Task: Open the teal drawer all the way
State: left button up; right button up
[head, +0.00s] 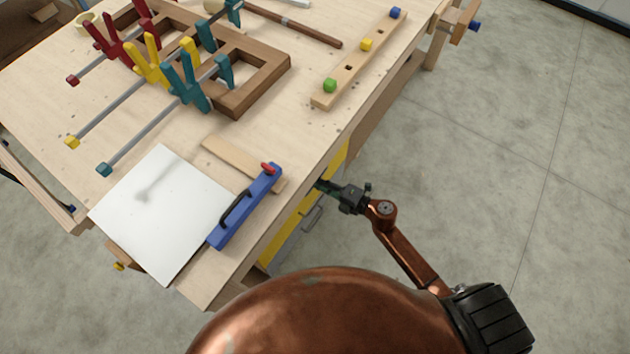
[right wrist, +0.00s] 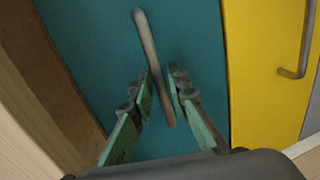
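The teal drawer (right wrist: 95,45) fills most of the right wrist view, and its long bar handle (right wrist: 147,45) runs down the middle at a slant. My right gripper (right wrist: 160,84) is open at the handle, with one green-padded finger on each side and small gaps visible. In the head view my right gripper (head: 328,187) is beside the workbench's side, just below the top's edge. The teal front is hidden there, and I cannot tell how far the drawer stands out. My left gripper is not in view.
A yellow drawer (right wrist: 262,75) with its own handle (right wrist: 305,45) is right of the teal front. The workbench top (head: 325,133) overhangs the drawers and carries clamps, a blue level (head: 245,207) and a white sheet (head: 165,210). The floor (head: 510,190) to the right is clear.

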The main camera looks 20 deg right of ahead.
jog(key=shift+w+a, duration=0.1)
jog(key=shift+w, duration=0.05)
grip_shut()
dwell(0.6)
